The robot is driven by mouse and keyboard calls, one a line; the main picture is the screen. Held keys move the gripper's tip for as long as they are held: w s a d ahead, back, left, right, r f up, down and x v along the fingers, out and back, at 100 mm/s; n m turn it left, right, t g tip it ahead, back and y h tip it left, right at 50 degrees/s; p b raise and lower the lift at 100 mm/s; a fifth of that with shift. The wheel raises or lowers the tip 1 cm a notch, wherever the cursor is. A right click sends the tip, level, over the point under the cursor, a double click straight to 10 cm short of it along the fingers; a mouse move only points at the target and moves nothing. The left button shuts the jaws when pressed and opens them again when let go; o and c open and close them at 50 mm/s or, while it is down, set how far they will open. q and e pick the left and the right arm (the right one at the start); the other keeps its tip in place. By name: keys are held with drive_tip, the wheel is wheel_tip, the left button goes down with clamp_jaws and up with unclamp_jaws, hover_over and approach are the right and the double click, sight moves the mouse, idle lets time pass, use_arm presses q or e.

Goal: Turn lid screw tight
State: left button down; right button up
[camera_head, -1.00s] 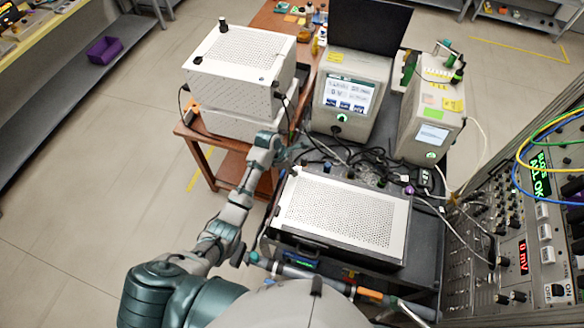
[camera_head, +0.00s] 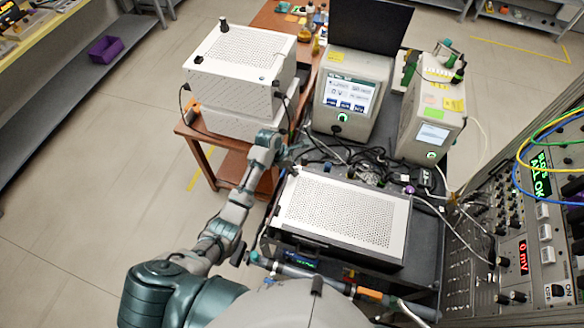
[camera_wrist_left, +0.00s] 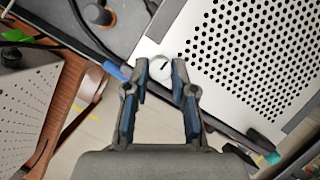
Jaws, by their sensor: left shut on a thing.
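The perforated white lid (camera_head: 345,212) covers the dark instrument box on the right-hand table and also fills the upper right of the left wrist view (camera_wrist_left: 262,50). The lid screw (camera_wrist_left: 161,68) has a round, whitish head with a black mark and sits at the lid's corner. My left gripper (camera_wrist_left: 160,74) is shut on the screw, with one blue-padded finger on each side. In the head view, my left gripper (camera_head: 288,158) is at the lid's upper left corner and hides most of the screw. My right gripper is not in view.
A white perforated box (camera_head: 240,65) stands on a brown table at left. Two instruments with screens, one wide (camera_head: 350,95) and one narrow (camera_head: 430,115), stand behind the lid. Cables (camera_head: 350,155) crowd the space between. A rack (camera_head: 520,240) with knobs stands at right.

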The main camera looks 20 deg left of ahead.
use_arm(q)
drive_tip(key=shift+w+d+r, duration=0.15)
drive_tip(key=shift+r, duration=0.05)
drive_tip(key=c, duration=1)
unclamp_jaws()
drive_tip(key=shift+o, duration=0.2)
drive_tip(key=shift+w+f, duration=0.1)
drive_tip(key=shift+f, duration=0.05)
drive_tip(key=shift+d, duration=0.1)
drive_tip(key=v, duration=1.2)
